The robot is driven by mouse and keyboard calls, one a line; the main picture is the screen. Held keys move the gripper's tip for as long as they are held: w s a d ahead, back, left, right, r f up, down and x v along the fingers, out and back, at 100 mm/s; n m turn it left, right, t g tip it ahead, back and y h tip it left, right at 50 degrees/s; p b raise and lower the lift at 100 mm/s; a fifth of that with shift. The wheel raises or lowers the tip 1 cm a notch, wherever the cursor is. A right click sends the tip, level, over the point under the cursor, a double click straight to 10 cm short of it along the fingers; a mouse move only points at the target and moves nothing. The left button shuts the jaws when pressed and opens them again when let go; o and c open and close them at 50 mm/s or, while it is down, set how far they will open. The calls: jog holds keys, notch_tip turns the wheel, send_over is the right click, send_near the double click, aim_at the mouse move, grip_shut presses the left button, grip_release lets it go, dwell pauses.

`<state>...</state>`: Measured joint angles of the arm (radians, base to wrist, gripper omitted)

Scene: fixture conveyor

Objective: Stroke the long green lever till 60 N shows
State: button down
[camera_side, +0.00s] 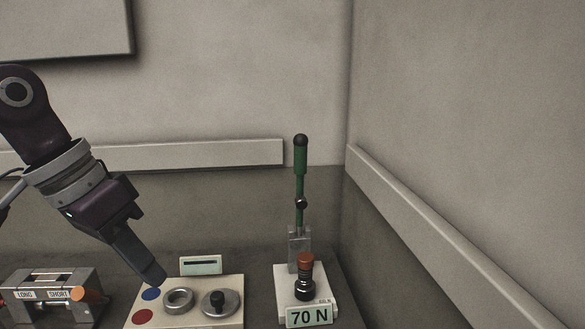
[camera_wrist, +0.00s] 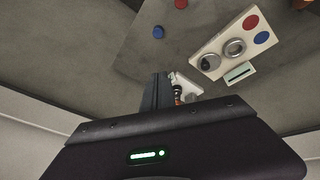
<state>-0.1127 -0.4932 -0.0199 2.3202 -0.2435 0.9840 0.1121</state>
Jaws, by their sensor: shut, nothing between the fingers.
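The long green lever (camera_side: 300,162) stands upright in a metal bracket (camera_side: 300,243) on a white base, with a black ball at its top. The sign on the front of this base (camera_side: 309,316) reads 70 N. A brown-orange-capped knob (camera_side: 305,261) stands in front of the bracket. My gripper (camera_side: 156,283) is shut and empty, pointing down well to the left of the lever. In the wrist view, my fingers (camera_wrist: 155,88) partly hide the lever unit (camera_wrist: 190,88), whose green handle I cannot make out.
A cream panel (camera_side: 228,290) with a blue button (camera_side: 151,294), a red button (camera_side: 142,316), a ring and a dial lies between my gripper and the lever; a small display (camera_side: 201,265) stands behind it. A LONG/SHORT fixture (camera_side: 50,296) is far left. Walls close the back and right.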

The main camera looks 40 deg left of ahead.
jog(key=w+a+r+n+h, duration=0.1)
jog(key=w+a+r+h, duration=0.15)
jog(key=w, duration=0.65)
jog(key=w+a+r+n+t+h, duration=0.15)
jog(key=w+h, duration=0.25)
jog(key=w, duration=0.6)
jog(key=w+a+r+n+h, duration=0.1)
jog(key=w+a+n+h, duration=0.15)
jog(key=w, duration=0.65)
jog(key=w+a+f+n+t+h, duration=0.2)
jog(key=w+a+t, duration=0.55)
jog(key=a, duration=0.75)
jog(key=w+d+g, duration=0.1)
jog(key=w+d, duration=0.5)
jog(key=d, duration=0.4)
jog(key=shift+d, duration=0.4)
jog(key=shift+f, duration=0.1)
